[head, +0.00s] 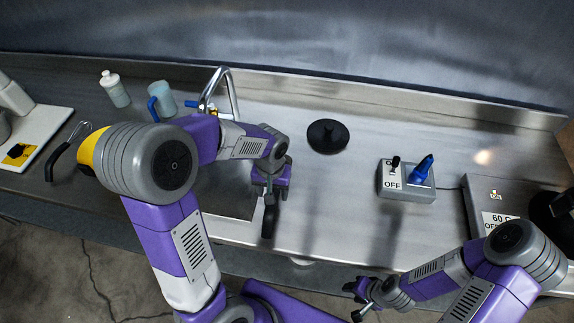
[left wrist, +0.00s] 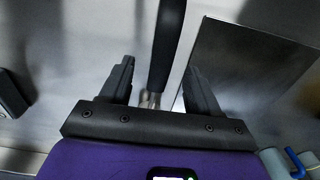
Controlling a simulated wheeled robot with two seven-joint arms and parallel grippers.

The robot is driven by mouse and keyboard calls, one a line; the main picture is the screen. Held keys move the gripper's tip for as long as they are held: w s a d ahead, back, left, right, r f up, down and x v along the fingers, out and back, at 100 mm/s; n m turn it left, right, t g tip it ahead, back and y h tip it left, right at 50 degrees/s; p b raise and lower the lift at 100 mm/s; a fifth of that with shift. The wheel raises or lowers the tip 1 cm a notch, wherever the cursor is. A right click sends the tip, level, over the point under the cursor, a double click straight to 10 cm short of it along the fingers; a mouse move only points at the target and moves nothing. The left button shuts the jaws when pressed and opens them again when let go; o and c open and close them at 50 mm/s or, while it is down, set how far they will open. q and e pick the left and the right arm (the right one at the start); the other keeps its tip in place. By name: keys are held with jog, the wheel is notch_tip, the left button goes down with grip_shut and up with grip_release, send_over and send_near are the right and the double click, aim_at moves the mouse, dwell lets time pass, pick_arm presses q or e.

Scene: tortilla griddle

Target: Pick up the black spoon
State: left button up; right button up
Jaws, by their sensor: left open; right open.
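The black spoon's dark handle (left wrist: 168,45) shows in the left wrist view. It runs from the top edge down between my fingers to a short metallic part; the rest of the spoon is hidden. In the head view a black handle (head: 269,222) sticks out below my left gripper (head: 270,192), by the sink's right edge. My left gripper is open, with one finger (left wrist: 120,78) on each side of the handle; contact cannot be told. My right gripper (head: 361,300) is open and empty in front of the counter's front edge.
A sink (head: 228,198) lies under my left arm, with a faucet (head: 222,85) behind. A black round lid (head: 328,140), a switch box (head: 405,192) and a griddle control box (head: 480,190) stand to the right. A bottle (head: 117,92), blue mug (head: 165,96) and whisk (head: 59,160) are left.

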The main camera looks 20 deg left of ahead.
pick_arm(q)
jog(key=f, duration=0.3)
jog(key=f+b, duration=0.1)
jog(key=f, duration=0.3)
jog(key=shift+a+f, duration=0.2)
jog(key=shift+f, duration=0.05)
jog(key=shift+c, duration=0.4)
jog(key=c, duration=0.9)
